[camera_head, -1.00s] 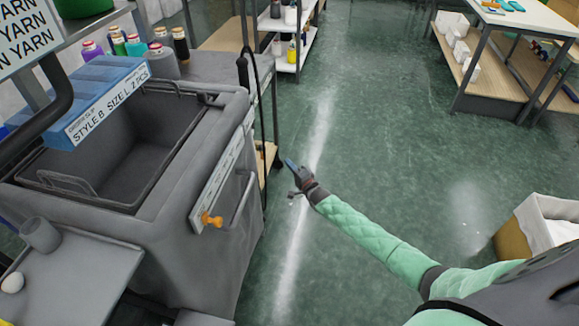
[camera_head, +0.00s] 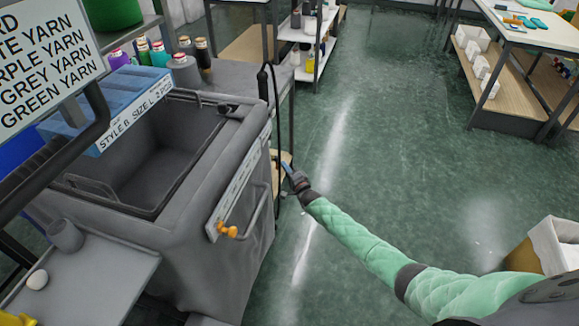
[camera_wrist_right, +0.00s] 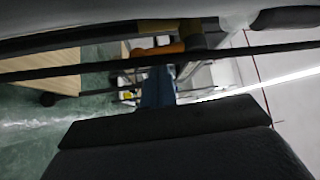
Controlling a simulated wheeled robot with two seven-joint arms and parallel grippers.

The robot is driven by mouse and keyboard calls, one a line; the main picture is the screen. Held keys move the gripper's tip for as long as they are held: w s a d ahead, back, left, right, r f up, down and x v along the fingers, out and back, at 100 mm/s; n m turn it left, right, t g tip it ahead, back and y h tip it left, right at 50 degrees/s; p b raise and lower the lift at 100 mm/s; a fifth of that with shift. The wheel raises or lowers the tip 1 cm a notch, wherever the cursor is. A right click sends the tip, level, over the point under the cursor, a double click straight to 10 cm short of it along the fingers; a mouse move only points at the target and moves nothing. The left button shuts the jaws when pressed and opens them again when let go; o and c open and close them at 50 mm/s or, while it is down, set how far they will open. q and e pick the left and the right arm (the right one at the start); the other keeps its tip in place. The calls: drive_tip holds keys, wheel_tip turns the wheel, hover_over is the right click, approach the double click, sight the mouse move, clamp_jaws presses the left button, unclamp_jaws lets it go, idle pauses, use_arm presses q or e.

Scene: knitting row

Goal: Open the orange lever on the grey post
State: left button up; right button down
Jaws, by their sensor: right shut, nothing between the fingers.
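An orange lever (camera_head: 228,231) sits at the lower end of a light strip on the side of the grey machine (camera_head: 185,225); it looks like a small knob from here. I cannot tell which part is the grey post. My right gripper (camera_head: 284,165) is shut and empty, beside the machine's right side, above and to the right of the orange lever and apart from it. In the right wrist view the blue fingers (camera_wrist_right: 157,88) point away, close to an orange piece (camera_wrist_right: 158,49) between dark bars. I cannot tell whether this is the same lever. My left gripper is out of view.
A bar handle (camera_head: 258,205) stands out from the machine's side near the lever. Thin dark upright rods (camera_head: 274,95) rise by its back corner. A tray (camera_head: 95,270) is at lower left. A carton (camera_head: 540,245) stands at right. The green floor between is clear.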

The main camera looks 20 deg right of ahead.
drive_tip(key=shift+s+a+m+g, duration=0.5)
drive_tip(key=shift+a+m, duration=0.1)
drive_tip(key=shift+a, duration=0.15)
drive_tip(key=shift+f, duration=0.1)
